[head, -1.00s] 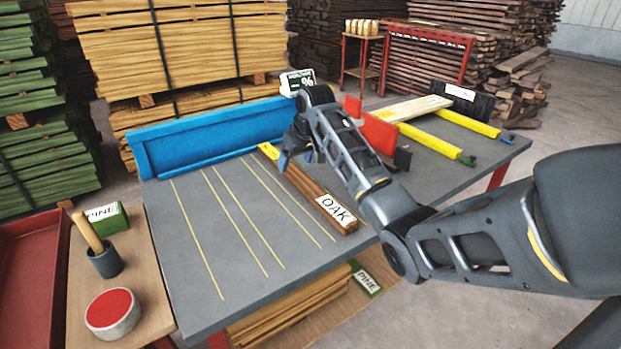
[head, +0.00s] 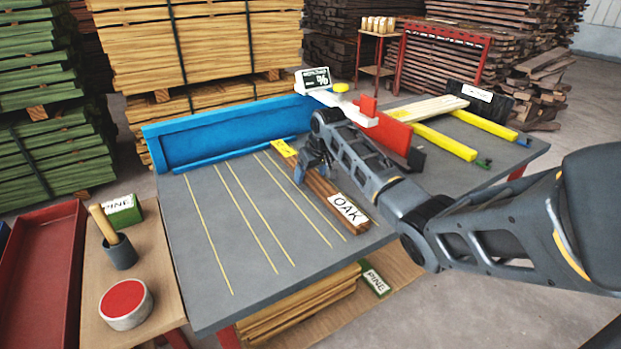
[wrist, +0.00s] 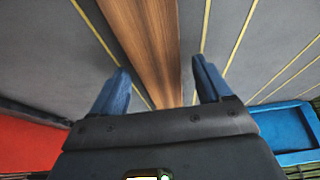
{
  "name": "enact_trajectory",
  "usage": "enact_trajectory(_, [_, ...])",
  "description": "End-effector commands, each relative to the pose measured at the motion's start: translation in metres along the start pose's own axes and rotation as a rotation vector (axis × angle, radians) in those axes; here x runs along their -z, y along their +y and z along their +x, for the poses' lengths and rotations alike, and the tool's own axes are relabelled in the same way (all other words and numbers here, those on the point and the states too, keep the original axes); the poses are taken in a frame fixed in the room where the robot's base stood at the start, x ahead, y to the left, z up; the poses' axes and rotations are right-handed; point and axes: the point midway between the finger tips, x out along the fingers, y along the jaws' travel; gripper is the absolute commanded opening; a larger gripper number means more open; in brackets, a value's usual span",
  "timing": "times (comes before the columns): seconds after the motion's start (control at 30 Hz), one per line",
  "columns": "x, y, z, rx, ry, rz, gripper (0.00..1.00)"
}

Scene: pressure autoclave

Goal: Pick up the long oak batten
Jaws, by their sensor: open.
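The long oak batten (head: 326,192) lies flat on the grey table (head: 222,290). It is brown, with a white OAK label (head: 348,209) at its near end and a yellow tag at its far end. My gripper (head: 314,174) is over the middle of the batten, pointing down, with its jaws open and nothing held. In the wrist view the batten (wrist: 150,40) runs between the two blue fingers, with a gap on each side. My gripper and forearm hide part of the batten in the head view.
A blue fence (head: 225,133) stands along the table's back left edge. A red stop (head: 390,134), yellow bars (head: 445,142) and a pale board (head: 430,108) are at the right. A display (head: 313,79) stands at the back. The table's left part, with yellow lines, is clear.

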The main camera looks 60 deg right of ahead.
Motion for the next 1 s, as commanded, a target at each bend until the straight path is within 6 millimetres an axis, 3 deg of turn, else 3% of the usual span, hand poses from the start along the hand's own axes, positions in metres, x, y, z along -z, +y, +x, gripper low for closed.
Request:
enact_trajectory(0.07, [0.0001,-0.0001,-0.0002,0.000,0.000,0.000,0.78])
enact_trajectory(0.17, [0.0002,-0.0001,-0.0003,0.000,0.000,0.000,0.69])
enact_trajectory(0.87, [0.0002,-0.0002,-0.0006,0.000,0.000,0.000,0.02])
enact_trajectory(1.0, [0.0012,0.0001,-0.0015,0.000,0.003,0.000,0.00])
